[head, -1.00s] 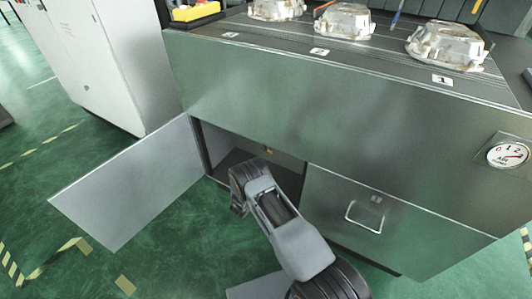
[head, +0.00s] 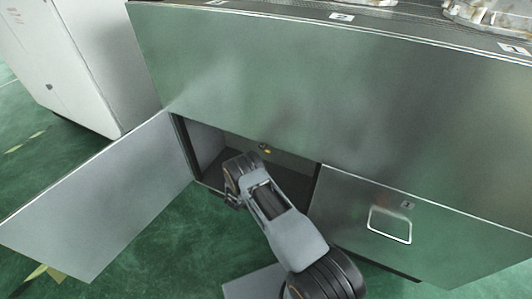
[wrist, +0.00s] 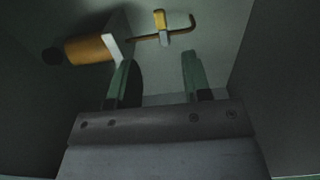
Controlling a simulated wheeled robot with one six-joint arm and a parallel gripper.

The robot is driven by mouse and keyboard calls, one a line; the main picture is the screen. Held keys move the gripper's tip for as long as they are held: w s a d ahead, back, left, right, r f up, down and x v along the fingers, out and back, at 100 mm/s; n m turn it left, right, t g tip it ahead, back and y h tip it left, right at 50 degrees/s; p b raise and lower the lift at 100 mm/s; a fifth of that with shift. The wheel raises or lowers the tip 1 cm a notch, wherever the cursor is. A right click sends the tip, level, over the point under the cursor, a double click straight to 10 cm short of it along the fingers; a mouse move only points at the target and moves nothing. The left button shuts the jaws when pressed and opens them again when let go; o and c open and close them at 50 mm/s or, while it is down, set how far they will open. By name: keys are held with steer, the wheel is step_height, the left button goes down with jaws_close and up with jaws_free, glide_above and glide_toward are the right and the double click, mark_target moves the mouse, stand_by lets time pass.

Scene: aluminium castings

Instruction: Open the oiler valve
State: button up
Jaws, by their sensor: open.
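In the wrist view, the oiler (wrist: 88,50) is an orange-brown cylinder with a pale end, at the upper left. A thin brown pipe (wrist: 181,28) runs right from it. The oiler valve (wrist: 161,28) sits on this pipe, with a yellow handle crosswise to it. A small yellow part shows inside the cabinet in the head view (head: 265,149). My gripper (wrist: 158,64) is open and empty, its two greenish fingers below the valve in the picture and apart from it. In the head view, my wrist is at the cabinet opening and hides part of it.
The open cabinet door (head: 95,205) stands out to the left. A closed drawer front with a handle (head: 390,224) is to the right. The cabinet's inner walls (wrist: 275,60) flank my gripper. Green floor lies in front, and a white cabinet (head: 75,60) stands at the back left.

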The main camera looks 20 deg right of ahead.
mark_target(267, 152)
steer(key=b+x, duration=0.3)
steer(key=x, duration=0.9)
steer(key=shift+w+d+b, duration=0.15)
steer(key=shift+w+b, duration=0.15)
steer(key=shift+w, duration=0.1)
jaws_close()
